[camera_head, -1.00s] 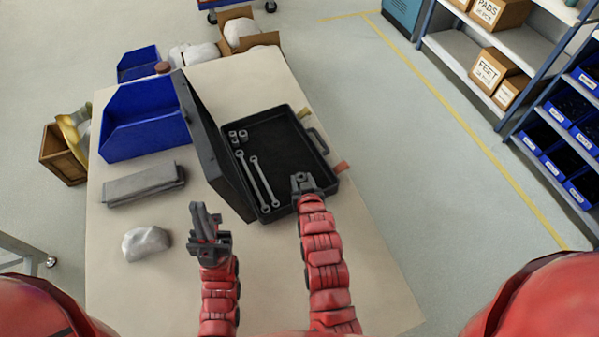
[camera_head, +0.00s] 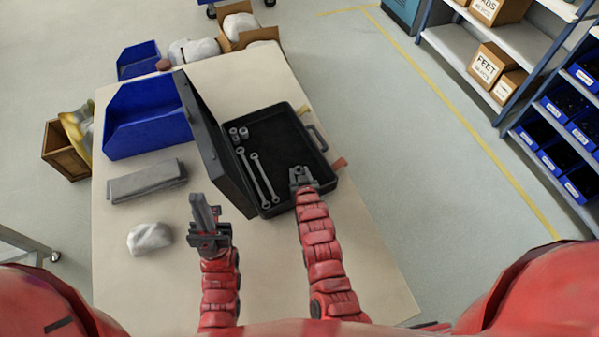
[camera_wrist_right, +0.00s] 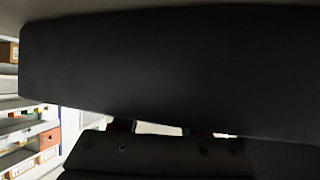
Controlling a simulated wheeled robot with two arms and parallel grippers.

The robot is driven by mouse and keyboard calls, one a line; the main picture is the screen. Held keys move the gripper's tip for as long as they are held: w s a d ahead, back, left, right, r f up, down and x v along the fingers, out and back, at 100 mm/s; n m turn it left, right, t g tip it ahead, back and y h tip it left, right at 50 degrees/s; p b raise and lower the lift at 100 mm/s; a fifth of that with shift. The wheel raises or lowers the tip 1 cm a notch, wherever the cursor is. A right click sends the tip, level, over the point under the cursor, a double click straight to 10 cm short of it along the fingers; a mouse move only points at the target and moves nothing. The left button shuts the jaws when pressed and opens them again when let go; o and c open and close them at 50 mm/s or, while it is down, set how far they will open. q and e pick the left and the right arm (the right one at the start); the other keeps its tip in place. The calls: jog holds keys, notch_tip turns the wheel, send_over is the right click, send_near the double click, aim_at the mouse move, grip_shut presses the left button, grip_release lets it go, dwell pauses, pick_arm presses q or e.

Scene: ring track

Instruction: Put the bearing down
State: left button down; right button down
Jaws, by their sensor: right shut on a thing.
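My right gripper (camera_head: 300,174) is over the front part of the open black case (camera_head: 290,140), near its front right corner. It is shut on a small grey part at its tip, which I take for the bearing; its shape is mostly hidden by the jaws. I cannot tell whether the part touches the case floor. In the right wrist view a dark surface fills most of the picture and no bearing can be made out. My left gripper (camera_head: 205,212) is left of the case, above the table, fingers pointing away from me; their gap is unclear.
The case lid (camera_head: 213,145) stands up on the left side. Two wrenches (camera_head: 258,177) and several sockets (camera_head: 238,133) lie inside the case. A blue bin (camera_head: 145,125), a grey block (camera_head: 147,182) and a whitish lump (camera_head: 149,239) are on the table (camera_head: 265,270) at left.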

jog(key=shift+f, duration=0.2)
jog(key=shift+c, duration=2.2)
grip_release()
jog(key=shift+r, duration=0.1)
jog(key=shift+r, duration=0.1)
